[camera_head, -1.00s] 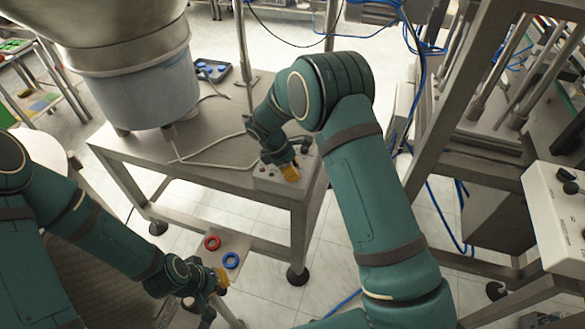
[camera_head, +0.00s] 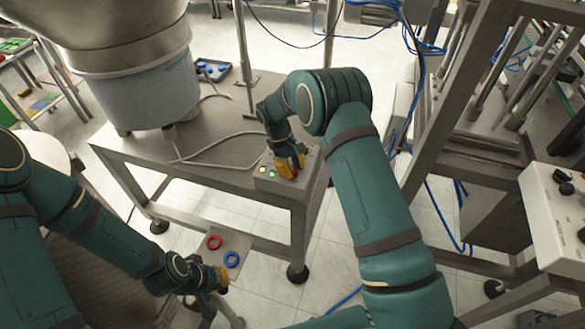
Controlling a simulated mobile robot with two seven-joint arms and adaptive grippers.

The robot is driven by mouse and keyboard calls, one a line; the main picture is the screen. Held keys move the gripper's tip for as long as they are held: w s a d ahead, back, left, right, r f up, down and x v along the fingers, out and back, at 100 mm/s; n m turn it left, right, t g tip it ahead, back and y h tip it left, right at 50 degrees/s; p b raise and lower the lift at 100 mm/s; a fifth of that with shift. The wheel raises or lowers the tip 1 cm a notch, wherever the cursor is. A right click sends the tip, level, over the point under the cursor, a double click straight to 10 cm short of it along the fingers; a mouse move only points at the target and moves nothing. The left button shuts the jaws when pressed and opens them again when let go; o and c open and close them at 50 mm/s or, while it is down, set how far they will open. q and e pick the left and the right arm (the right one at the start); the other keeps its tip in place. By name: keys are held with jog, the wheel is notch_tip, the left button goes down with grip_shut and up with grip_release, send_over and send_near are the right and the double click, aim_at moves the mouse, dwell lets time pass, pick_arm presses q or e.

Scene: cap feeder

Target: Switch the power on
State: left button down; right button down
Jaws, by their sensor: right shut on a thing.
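A grey control box (camera_head: 285,188) sits on the near right corner of the steel table. Its yellowish lamp (camera_head: 263,169) and green lamp (camera_head: 272,174) glow on its top face. My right gripper (camera_head: 289,169), with yellow fingers, reaches down onto the box to the right of the lamps. It is shut on what appears to be the power switch, which the fingers hide. My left gripper (camera_head: 222,279) hangs low at the front, away from the box, beside a small stand; its finger opening is not clear.
A red ring (camera_head: 213,242) and a blue ring (camera_head: 232,259) lie on the small stand (camera_head: 236,242). A large feeder bowl (camera_head: 135,85) stands on the steel table (camera_head: 215,150), with a loose cable. A metal frame stands at the right.

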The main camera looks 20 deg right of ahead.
jog(key=shift+m, duration=0.5)
jog(key=c, duration=0.7)
grip_release()
jog(key=shift+f, duration=0.1)
jog(key=shift+o, duration=0.2)
jog(key=shift+r, duration=0.2)
jog(key=v, duration=1.1)
jog(key=shift+w+d+r, duration=0.15)
jog(key=shift+w+r, duration=0.15)
jog(key=shift+s, duration=0.1)
